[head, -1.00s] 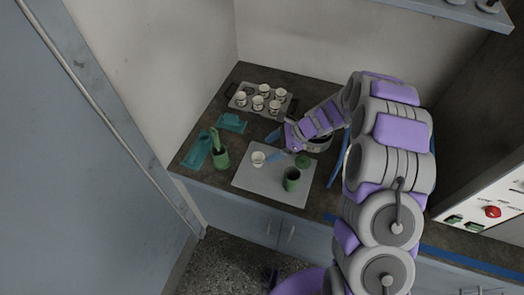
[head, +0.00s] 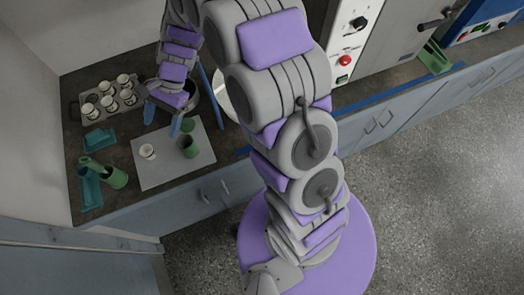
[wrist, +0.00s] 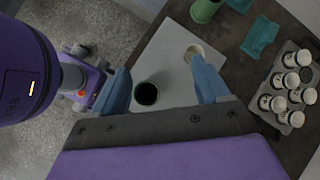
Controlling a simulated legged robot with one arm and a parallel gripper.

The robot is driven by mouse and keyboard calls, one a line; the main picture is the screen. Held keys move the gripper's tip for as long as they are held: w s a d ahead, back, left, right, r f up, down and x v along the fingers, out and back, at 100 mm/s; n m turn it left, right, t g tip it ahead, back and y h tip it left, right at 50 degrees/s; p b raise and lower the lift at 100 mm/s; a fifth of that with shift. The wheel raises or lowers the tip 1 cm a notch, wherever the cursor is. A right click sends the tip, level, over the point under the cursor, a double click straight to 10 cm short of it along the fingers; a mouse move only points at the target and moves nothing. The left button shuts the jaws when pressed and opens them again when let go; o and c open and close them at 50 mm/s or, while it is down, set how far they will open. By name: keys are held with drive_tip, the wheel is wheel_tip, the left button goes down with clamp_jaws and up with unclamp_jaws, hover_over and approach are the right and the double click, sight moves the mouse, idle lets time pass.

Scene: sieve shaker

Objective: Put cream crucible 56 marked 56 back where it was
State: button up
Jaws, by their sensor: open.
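A small cream crucible (head: 147,151) stands upright on a pale grey board (head: 150,178). I cannot read its mark. It also shows in the wrist view (wrist: 193,53), beside the tip of the right finger in the picture. My gripper (head: 163,120) is open and empty, over the back edge of the board, with its two blue fingers apart. In the wrist view the gripper (wrist: 160,68) has bare board between its fingertips. A grey rack (head: 129,109) at the back left holds several similar crucibles; it also shows in the wrist view (wrist: 299,119).
Left of the board are a green bottle (head: 115,178), a teal tray (head: 90,190) and a teal piece (head: 100,139). A blue-legged stand is close right of my gripper.

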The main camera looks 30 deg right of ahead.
drive_tip(key=s+d+r+n+h, duration=0.2)
drive_tip(key=s+d, duration=0.4)
drive_tip(key=s, duration=0.3)
drive_tip(key=s+d+r+n+h, duration=0.2)
drive_tip(key=s+d+r+n, duration=0.2)
drive_tip(key=s, duration=0.5)
drive_tip(key=s+d+r+n+t+h, duration=0.1)
drive_tip(key=s+d+r+n+h, duration=0.2)
drive_tip(key=s+d+r, duration=0.3)
drive_tip(key=s+d+n, duration=0.1)
drive_tip(key=s+d, duration=0.2)
drive_tip(key=s, duration=0.1)
drive_tip(key=shift+d, duration=0.2)
